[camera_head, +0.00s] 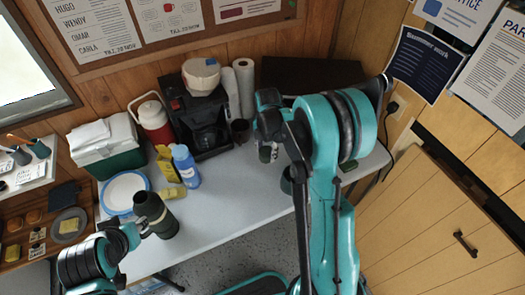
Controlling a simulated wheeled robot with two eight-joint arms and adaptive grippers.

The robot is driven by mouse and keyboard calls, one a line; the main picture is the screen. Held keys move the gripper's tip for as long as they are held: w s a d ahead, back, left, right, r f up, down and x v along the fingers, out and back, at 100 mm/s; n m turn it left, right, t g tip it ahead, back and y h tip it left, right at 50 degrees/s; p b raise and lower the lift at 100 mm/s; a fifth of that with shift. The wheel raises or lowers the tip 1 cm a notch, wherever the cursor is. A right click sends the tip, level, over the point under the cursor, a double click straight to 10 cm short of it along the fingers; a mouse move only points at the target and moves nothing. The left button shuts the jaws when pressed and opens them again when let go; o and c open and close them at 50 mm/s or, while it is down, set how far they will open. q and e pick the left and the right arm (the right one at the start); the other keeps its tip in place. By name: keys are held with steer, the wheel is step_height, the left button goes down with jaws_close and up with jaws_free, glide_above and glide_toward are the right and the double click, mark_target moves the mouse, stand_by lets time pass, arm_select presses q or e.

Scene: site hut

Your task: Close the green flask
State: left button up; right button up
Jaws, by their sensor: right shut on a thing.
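The green flask (157,217) is dark green with a dark upper part. It stands upright near the front left of the grey table. My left gripper (138,231) is right beside the flask, low on its left side; whether its fingers touch or hold it is unclear. My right gripper (280,161) is over the right half of the table, well apart from the flask. It is shut on a small dark green piece (287,181), which is partly hidden behind my arm.
A blue bottle (186,167), yellow items (167,165), a blue-rimmed plate (125,192) and a green cool box (107,152) stand near the flask. A red jug (154,122), coffee maker (205,118) and paper rolls (244,88) stand behind. The front middle of the table (235,205) is clear.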

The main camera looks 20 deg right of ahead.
steer(key=shift+s+a+m, duration=0.15)
steer(key=shift+a+m, duration=0.15)
steer(key=shift+m, duration=0.3)
steer(key=s+a+m, duration=0.6)
steer(key=a+m, duration=0.2)
steer(key=m, duration=1.3)
steer(key=shift+s+r+m, duration=0.15)
steer(key=shift+s+m, duration=0.05)
steer(key=shift+m, duration=0.2)
